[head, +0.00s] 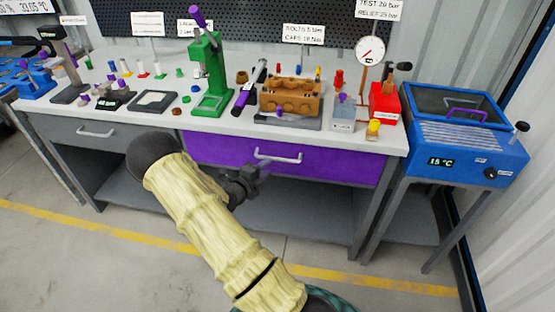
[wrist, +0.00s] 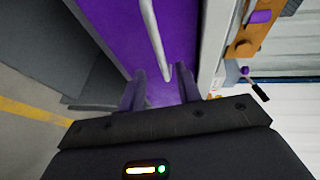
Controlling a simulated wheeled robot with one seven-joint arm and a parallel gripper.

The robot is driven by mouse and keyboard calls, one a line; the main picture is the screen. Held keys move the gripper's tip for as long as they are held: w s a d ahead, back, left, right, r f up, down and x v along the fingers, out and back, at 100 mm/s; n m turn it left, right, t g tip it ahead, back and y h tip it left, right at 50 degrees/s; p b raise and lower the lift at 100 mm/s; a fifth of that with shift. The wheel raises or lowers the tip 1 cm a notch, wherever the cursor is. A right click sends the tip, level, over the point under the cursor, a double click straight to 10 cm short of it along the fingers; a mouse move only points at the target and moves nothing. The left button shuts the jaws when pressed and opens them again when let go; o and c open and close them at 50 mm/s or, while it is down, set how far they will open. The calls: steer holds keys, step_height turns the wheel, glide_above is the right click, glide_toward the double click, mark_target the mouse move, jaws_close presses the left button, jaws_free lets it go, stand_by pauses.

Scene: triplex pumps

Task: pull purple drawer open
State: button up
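The purple drawer (head: 228,155) is under the right part of the workbench, and its front looks flush with the bench. It has a pale bar handle (head: 280,158). My gripper (head: 264,168) is in front of the drawer, near the left end of the handle. In the wrist view the purple front (wrist: 182,30) fills the middle, with the handle (wrist: 154,40) running down toward my gripper (wrist: 162,74). The two fingers are apart, with the handle's near end between their tips in the picture. I cannot tell whether they touch it.
A grey drawer (head: 75,131) is to the left. The benchtop (head: 140,121) holds a green press (head: 209,75), a brown block (head: 290,98) and small parts. A blue tank (head: 465,130) stands at the right. The floor in front is clear, with a yellow line (head: 385,284).

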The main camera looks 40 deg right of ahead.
mark_target(277, 160)
steer(key=x, duration=0.8)
steer(key=shift+a, duration=0.1)
steer(key=shift+c, duration=0.4)
steer(key=shift+s, duration=0.1)
jaws_close()
